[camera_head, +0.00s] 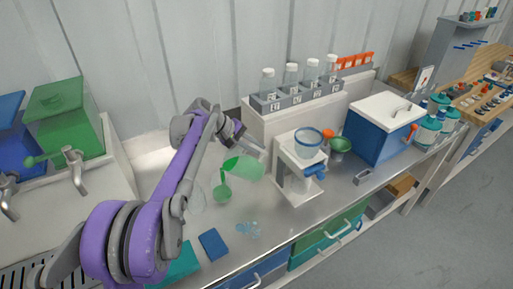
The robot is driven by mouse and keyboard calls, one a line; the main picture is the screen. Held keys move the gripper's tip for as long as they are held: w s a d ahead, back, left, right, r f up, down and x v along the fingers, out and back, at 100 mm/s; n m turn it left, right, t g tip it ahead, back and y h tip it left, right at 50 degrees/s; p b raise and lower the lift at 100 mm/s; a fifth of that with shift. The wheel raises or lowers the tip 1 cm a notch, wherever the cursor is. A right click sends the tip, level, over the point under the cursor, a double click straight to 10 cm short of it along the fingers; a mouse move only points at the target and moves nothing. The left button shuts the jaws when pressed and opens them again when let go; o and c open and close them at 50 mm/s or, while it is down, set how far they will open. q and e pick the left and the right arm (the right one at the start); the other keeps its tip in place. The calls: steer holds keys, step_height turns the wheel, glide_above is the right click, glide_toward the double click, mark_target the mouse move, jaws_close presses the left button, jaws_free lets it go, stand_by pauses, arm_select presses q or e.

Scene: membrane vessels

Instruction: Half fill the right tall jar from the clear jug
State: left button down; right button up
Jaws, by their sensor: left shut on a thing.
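My left gripper (250,147) is shut on the clear jug (247,168), which is tipped over to the left above the counter and holds green liquid. A thin green stream runs from the jug's lip down to the right tall jar (222,193), where green liquid shows low in the vessel. The jar's clear walls are hard to make out, so its exact level cannot be told. A faint clear outline just to its left looks like another jar (197,201), apparently empty. My right gripper is not in view.
A white stand with a blue-rimmed bowl (308,141) is close right of the jug. Clear droplets or beads (248,229) lie in front, near a blue pad (213,244). Bottles in a rack (290,98) stand behind; a blue cooler (379,135) is further right.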

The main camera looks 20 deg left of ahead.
arm_select(q)
steer(key=shift+s+a+r+t+h+b, duration=0.35)
steer(key=shift+a+t+h, duration=0.15)
steer(key=shift+h, duration=0.3)
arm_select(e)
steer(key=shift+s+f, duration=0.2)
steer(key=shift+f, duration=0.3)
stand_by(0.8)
